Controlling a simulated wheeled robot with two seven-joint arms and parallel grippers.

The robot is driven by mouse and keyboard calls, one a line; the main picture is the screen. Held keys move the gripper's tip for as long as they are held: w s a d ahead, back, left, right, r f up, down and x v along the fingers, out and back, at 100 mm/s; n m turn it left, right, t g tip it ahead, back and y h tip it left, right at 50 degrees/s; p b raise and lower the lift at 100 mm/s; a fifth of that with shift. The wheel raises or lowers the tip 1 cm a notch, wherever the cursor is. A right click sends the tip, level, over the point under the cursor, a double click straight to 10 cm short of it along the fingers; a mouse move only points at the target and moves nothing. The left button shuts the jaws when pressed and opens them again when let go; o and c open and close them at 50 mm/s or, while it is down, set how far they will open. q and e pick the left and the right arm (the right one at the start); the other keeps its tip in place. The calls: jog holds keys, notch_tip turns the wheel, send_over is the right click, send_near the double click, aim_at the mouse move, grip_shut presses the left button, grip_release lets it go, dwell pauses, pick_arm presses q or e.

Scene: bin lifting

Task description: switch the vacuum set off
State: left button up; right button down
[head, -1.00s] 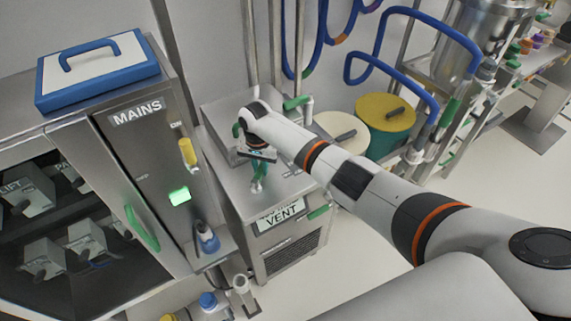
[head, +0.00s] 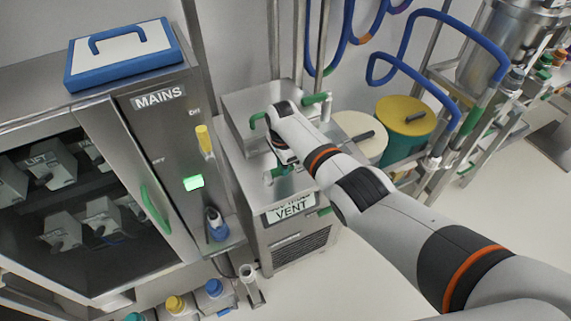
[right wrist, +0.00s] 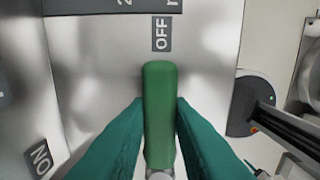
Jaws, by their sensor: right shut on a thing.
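The vacuum set is a steel cabinet (head: 237,168) with a VENT label on its front, standing right of the MAINS cabinet in the head view. My right gripper (head: 281,168) is over its top. In the right wrist view its teal fingers are shut on a green lever handle (right wrist: 158,110), one finger on each side. The far end of the handle points at the OFF label (right wrist: 161,33). The ON label (right wrist: 40,158) is at the lower left. In the head view my wrist mostly hides the handle. My left gripper is not in view.
The MAINS cabinet (head: 160,130) has a yellow handle (head: 204,139) and a lit green lamp (head: 193,182). A blue-rimmed lid (head: 122,52) lies on top. Yellow-lidded (head: 405,112) and cream-lidded drums stand behind my right arm. Several capped bottles are at the bottom left.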

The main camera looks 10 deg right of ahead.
jog(key=shift+d+r, duration=0.1)
dwell(0.4)
jog(key=c, duration=1.3)
grip_release()
jog(key=shift+r, duration=0.25)
notch_tip(320, 180, up, 12)
jog(key=shift+f, duration=0.25)
